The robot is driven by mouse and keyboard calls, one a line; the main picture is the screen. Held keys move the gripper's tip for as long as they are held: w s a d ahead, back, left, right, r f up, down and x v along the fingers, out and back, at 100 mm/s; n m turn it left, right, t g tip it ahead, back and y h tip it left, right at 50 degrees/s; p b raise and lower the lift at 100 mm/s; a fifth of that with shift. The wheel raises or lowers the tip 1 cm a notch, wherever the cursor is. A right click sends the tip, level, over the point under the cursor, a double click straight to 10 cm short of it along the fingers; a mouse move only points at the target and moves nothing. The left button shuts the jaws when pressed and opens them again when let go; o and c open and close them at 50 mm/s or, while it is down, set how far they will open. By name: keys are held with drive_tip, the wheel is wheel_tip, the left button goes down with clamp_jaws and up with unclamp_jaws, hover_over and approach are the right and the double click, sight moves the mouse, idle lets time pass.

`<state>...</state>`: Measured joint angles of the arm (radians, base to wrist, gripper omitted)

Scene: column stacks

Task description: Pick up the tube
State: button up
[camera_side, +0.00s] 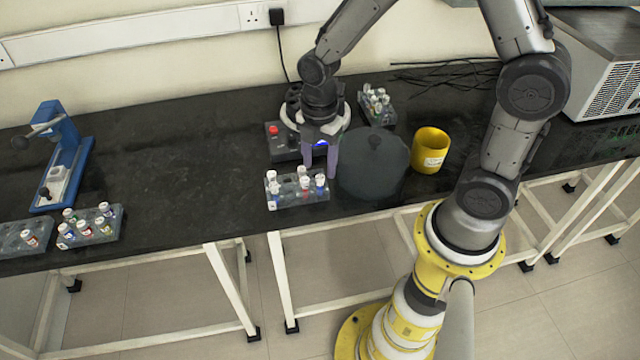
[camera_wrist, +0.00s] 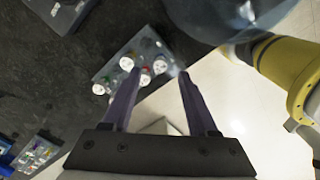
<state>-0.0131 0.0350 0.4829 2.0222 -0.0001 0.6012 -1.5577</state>
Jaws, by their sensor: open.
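Several white-capped tubes with coloured bands stand in a clear rack (camera_side: 300,203) near the bench's front edge; which one is the task's tube I cannot tell. My gripper (camera_side: 320,166) points down over the right back part of this rack, its two purple-grey fingers apart. In the wrist view the rack (camera_wrist: 113,70) lies beyond my gripper (camera_wrist: 159,73). One white-capped tube (camera_wrist: 160,66) shows between the fingertips. Another tube (camera_wrist: 126,63) shows by the left fingertip, and a further one (camera_wrist: 98,89) is left of it. Nothing is held.
A dark translucent round vessel (camera_side: 372,170) stands close right of the rack, with a yellow mug (camera_side: 431,150) beyond. A black device with a red button (camera_side: 273,129) sits behind my gripper. More tube racks stand behind and at far left. The bench's left middle is clear.

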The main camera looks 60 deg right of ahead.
sight(320, 177)
wheel_tip(320, 177, down, 3)
drive_tip(key=shift+d+f, duration=0.1)
drive_tip(key=shift+f, duration=0.1)
clamp_jaws()
idle(0.3)
